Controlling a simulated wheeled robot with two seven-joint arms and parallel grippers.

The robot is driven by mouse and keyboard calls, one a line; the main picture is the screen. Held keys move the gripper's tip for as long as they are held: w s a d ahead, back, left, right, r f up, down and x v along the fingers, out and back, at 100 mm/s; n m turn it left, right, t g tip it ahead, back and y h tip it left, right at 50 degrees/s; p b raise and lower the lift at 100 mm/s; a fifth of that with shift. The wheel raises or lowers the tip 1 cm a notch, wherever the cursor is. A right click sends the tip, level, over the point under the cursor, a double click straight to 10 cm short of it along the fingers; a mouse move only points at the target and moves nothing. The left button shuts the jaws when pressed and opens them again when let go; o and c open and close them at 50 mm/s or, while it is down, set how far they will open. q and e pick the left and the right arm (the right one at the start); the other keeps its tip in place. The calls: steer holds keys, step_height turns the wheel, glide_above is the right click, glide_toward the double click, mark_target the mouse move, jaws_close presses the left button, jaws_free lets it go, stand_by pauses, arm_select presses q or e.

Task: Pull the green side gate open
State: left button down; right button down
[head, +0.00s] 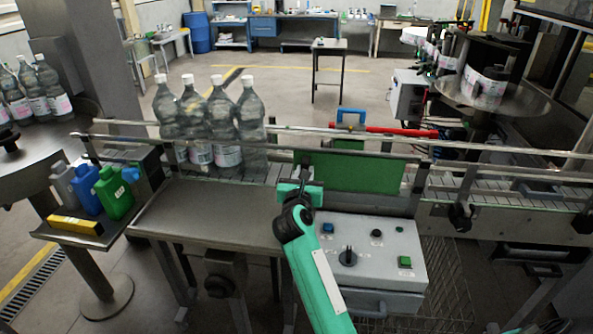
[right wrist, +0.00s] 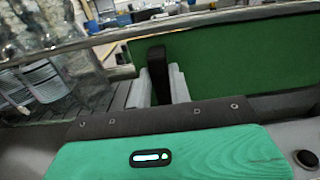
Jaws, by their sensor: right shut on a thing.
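The green side gate (head: 362,172) is a flat panel on the near side of the conveyor, right of the bottles. It also fills the upper right of the right wrist view (right wrist: 235,58). My right gripper (head: 304,172) is at the gate's left end. In the right wrist view its pale fingers stand on both sides of a dark upright handle (right wrist: 157,68), shut on it. In the head view the gripper body hides much of this handle. My left gripper is not in view.
Several clear bottles (head: 222,125) with white caps stand on the conveyor left of the gate. A grey control box (head: 365,262) with buttons lies below the gate, beside my right arm. Coloured jugs (head: 114,192) stand on a shelf at left. A rail (head: 250,143) runs along the conveyor.

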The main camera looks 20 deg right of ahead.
steer(key=shift+s+d+f, duration=0.1)
steer(key=shift+s+d, duration=0.2)
steer(key=shift+d, duration=0.15)
steer(key=c, duration=1.3)
jaws_free()
steer(key=b+v, duration=0.2)
steer(key=v, duration=0.4)
steer(key=shift+s+a+f+b, duration=0.1)
steer(key=shift+a+f+b, duration=0.1)
steer(key=shift+b, duration=0.15)
steer(key=shift+s+a+r, duration=0.2)
steer(key=shift+s+a, duration=0.05)
steer(key=shift+s, duration=0.2)
